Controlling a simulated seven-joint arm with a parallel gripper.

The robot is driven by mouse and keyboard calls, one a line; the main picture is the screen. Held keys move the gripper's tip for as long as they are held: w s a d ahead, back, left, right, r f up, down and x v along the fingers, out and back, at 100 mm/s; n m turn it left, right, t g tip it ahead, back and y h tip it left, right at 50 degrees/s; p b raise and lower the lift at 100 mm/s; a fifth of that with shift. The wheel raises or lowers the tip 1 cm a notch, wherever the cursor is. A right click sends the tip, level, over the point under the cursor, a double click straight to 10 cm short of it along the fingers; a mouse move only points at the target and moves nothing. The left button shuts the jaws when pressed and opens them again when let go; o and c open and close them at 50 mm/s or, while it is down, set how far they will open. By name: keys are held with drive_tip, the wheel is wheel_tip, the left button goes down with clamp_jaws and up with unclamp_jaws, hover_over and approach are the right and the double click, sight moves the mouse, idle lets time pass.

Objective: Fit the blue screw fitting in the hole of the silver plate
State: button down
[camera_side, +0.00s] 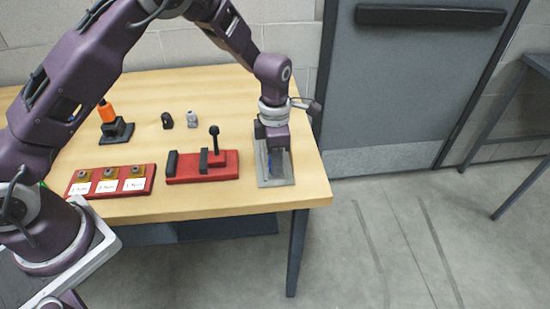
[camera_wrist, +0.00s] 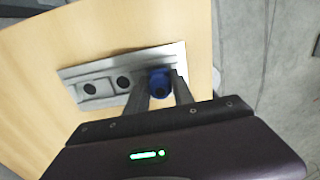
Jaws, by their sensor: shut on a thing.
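The silver plate (camera_side: 283,180) lies flat near the right end of the wooden table. In the wrist view the plate (camera_wrist: 101,87) shows two dark round holes. The blue screw fitting (camera_wrist: 160,84) is between the fingers of my gripper (camera_wrist: 161,92), at the plate's right part in that view. In the side view my gripper (camera_side: 274,158) is low over the plate, pointing down, with a little blue (camera_side: 269,160) showing at the fingers. My gripper is shut on the fitting. The fitting's lower end is hidden, so I cannot tell whether it sits in a hole.
Left of the plate is a red base (camera_side: 202,167) with a black upright lever. A red block (camera_side: 111,180) with several labelled sockets lies further left. An orange-handled tool (camera_side: 106,112) stands behind it. Two small fittings, black (camera_side: 167,120) and grey (camera_side: 192,119), stand at the back.

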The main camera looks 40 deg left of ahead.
drive_tip(key=shift+f, duration=0.1)
drive_tip(key=c, duration=1)
unclamp_jaws()
wheel_tip(320, 180, up, 7)
